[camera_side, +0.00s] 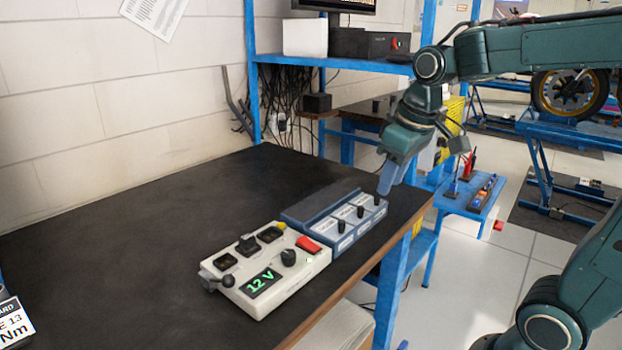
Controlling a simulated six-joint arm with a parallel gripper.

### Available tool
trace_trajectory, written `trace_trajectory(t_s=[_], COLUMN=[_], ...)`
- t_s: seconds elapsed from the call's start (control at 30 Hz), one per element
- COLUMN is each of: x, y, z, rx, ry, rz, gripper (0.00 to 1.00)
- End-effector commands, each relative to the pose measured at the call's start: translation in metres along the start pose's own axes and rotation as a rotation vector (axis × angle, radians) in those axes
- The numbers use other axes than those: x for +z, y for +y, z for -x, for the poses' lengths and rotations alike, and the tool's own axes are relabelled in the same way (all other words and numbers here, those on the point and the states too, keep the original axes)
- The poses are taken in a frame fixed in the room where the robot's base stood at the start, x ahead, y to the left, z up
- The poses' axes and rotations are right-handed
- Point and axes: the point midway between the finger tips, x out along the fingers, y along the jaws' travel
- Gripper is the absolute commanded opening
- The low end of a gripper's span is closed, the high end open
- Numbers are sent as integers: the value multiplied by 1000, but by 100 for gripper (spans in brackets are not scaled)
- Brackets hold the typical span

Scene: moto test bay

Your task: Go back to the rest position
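My gripper (388,180) points down over the right end of a blue-grey switch box (322,209). Its tip is at or just above the rightmost of the box's black levers; I cannot tell whether it touches. The fingers look close together, but the view is too small to show a gap or anything held. The switch box has 3 labelled panels with black levers.
Both boxes stand near the front edge of a dark bench (130,240), whose left and middle parts are clear. A blue shelf frame (252,70) rises behind. A low blue stand with tools (470,195) is at the right. A labelled object (14,322) shows at bottom left.

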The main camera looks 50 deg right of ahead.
Motion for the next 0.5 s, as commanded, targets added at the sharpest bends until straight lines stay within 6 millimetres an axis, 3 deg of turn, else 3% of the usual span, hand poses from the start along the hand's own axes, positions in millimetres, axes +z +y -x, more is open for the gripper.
trace_trajectory(t_s=[0.2, 0.5], x=[38, 89], y=[-22, -43], z=[14, 17], rx=[-7, -27], ry=[77, 172], rz=[0, -5], gripper=[33, 33])
